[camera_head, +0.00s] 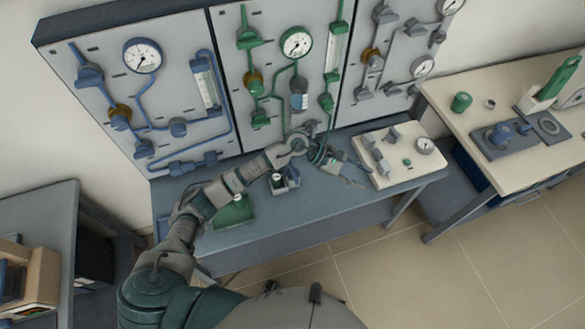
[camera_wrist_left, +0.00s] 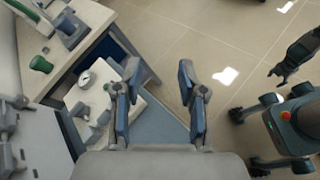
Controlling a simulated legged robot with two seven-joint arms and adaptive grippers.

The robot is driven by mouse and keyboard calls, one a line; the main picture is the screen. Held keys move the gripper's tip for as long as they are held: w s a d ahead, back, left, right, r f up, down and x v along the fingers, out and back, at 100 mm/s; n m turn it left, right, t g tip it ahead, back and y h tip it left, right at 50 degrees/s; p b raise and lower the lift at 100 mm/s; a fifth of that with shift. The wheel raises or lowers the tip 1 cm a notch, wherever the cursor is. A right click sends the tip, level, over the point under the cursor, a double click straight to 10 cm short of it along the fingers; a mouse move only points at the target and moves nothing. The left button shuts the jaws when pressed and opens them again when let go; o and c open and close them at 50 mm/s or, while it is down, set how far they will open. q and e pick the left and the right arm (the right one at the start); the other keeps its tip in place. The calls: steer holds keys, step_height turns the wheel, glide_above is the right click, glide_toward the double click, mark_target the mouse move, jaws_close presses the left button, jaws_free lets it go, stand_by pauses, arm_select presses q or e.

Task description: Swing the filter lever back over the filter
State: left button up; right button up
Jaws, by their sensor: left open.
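The green handle also shows in the left wrist view (camera_wrist_left: 64,27). My left gripper (camera_head: 357,177) is open and empty, above the blue bench and well left of the plate. My right gripper (camera_wrist_left: 282,75) seems to hang at the wrist view's right edge.
A white block with valves and a gauge (camera_head: 404,158) stands near my left gripper. A green tray (camera_head: 233,212) lies on the blue bench (camera_head: 330,206). Panels with pipes and gauges stand behind. A green cylinder (camera_head: 461,102) stands on the right bench. The tiled floor in front is clear.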

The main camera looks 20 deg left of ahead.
arm_select(q)
steer(key=w+a+f+m+y, duration=0.3)
steer(key=a+y, duration=0.2)
steer(key=a, duration=0.1)
steer(key=r+m+y, duration=0.1)
steer(key=m+y, duration=0.2)
steer(key=y, duration=0.6)
glide_above(293, 170)
step_height(293, 170, down, 17)
steer(key=shift+r+p, duration=0.1)
steer(key=shift+p, duration=0.2)
arm_select(e)
steer(key=shift+s+d+f, duration=0.1)
steer(key=shift+s+d, duration=0.15)
steer(key=shift+s, duration=0.2)
steer(key=shift+s+d+f, duration=0.1)
steer(key=shift+s+d, duration=0.1)
steer(key=shift+s, duration=0.25)
arm_select(q)
steer(key=shift+c, duration=0.3)
jaws_close()
